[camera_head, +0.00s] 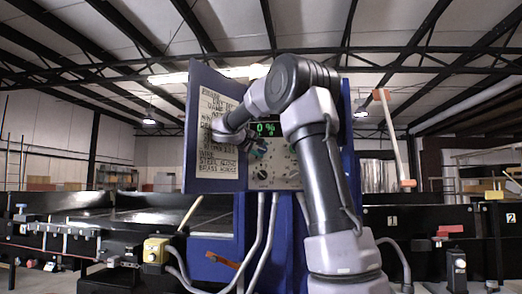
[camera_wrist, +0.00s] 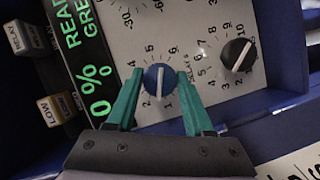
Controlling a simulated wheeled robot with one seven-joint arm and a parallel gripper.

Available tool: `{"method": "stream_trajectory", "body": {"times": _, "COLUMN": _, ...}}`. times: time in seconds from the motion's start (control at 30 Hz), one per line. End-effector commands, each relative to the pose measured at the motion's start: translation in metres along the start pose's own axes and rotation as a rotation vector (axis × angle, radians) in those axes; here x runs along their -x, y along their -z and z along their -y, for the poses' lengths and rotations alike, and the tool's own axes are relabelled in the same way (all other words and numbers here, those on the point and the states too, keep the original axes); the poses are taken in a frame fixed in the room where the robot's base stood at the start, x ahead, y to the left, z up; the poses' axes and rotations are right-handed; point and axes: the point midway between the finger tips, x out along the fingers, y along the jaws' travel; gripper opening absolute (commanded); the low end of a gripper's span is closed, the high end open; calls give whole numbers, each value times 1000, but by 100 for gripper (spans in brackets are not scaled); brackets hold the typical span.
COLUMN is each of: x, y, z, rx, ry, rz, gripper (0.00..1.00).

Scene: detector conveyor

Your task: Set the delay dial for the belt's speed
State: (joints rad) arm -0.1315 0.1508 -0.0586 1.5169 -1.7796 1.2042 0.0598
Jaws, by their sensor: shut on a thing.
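A blue dial (camera_wrist: 160,68) with a white pointer line sits on the pale control panel (camera_wrist: 215,20). Printed numbers ring it, and the line runs nearly upright in the wrist view. My gripper (camera_wrist: 160,76) has its two teal fingers shut on this dial, one on each side. A black dial (camera_wrist: 238,55) with its own number ring is to the right, apart from the fingers. Lettering reading "DELAY s" runs between the two dials. A green display (camera_wrist: 90,75) reads 0%. In the head view my arm hides much of the panel, and the display (camera_head: 265,129) shows beside it.
The cabinet's open door (camera_head: 190,150) carries a handwritten note (camera_head: 217,135). Labelled lamps or buttons, including LOW (camera_wrist: 55,108), are left of the display. Black conveyor units (camera_head: 415,222) stand behind. A yellow-topped box (camera_head: 155,250) stands low at left.

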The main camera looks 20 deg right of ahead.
Motion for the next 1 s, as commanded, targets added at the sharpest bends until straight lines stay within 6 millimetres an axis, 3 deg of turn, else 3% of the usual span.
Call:
{"method": "stream_trajectory", "body": {"times": 0.33, "x": 0, "y": 0, "z": 2, "rx": 2, "ry": 2, "rz": 1, "gripper": 0}}
{"method": "stream_trajectory", "body": {"times": 0.37, "x": 0, "y": 0, "z": 2, "rx": 2, "ry": 2, "rz": 1, "gripper": 60}}
{"method": "stream_trajectory", "body": {"times": 0.4, "x": 0, "y": 0, "z": 2, "rx": 2, "ry": 2, "rz": 1, "gripper": 75}}
{"method": "stream_trajectory", "body": {"times": 0.43, "x": 0, "y": 0, "z": 1, "rx": 2, "ry": 2, "rz": 1, "gripper": 81}}
{"method": "stream_trajectory", "body": {"times": 0.77, "x": 2, "y": 0, "z": 0, "rx": 1, "ry": 1, "rz": 0, "gripper": 81}}
{"method": "stream_trajectory", "body": {"times": 1.0, "x": 35, "y": 1, "z": 0, "rx": 0, "ry": 2, "rz": -4, "gripper": 81}}
